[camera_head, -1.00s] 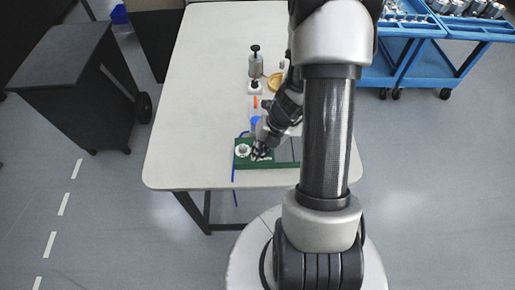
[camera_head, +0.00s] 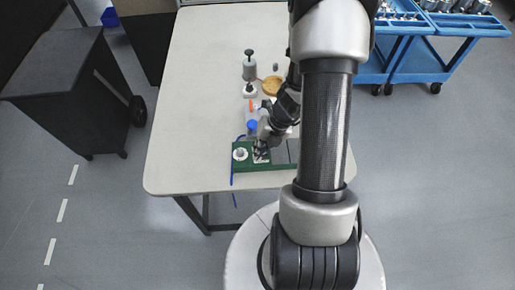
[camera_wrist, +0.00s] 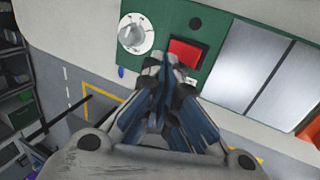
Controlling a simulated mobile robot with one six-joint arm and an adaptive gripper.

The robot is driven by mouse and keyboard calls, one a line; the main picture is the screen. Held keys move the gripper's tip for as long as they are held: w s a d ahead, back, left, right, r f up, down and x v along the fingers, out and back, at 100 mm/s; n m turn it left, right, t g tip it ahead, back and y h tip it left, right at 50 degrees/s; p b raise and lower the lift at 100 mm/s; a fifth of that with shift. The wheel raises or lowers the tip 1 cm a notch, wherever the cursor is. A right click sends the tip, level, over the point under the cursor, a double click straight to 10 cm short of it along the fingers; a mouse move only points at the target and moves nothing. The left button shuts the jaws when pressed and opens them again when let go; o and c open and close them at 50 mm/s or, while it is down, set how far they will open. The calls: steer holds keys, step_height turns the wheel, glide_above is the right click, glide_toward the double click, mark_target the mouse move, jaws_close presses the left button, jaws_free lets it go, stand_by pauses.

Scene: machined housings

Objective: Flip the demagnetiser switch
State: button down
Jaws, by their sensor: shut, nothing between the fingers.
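The demagnetiser is a green unit (camera_head: 240,166) near the table's front edge, with a white dial and two grey metal plates. In the wrist view its green face (camera_wrist: 215,72) carries the dial (camera_wrist: 135,33) and a red rocker switch (camera_wrist: 187,52) in a black frame. My gripper (camera_wrist: 166,64) is shut and empty. Its fingertips are at the lower left edge of the switch, overlapping its frame in the picture; I cannot tell whether they touch. In the head view my gripper (camera_head: 262,151) is over the unit, just right of the dial, and hides the switch.
Behind the unit on the pale table (camera_head: 190,110) stand a blue-capped bottle (camera_head: 252,126), a grey press-like device (camera_head: 249,70) and a yellowish round dish (camera_head: 273,86). A dark cabinet (camera_head: 65,90) is at left, blue carts (camera_head: 425,55) at back right. The table's left side is clear.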

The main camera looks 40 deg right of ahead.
step_height(320, 180, up, 12)
steer(key=p, duration=0.5)
steer(key=shift+a+f, duration=0.1)
steer(key=shift+a, duration=0.05)
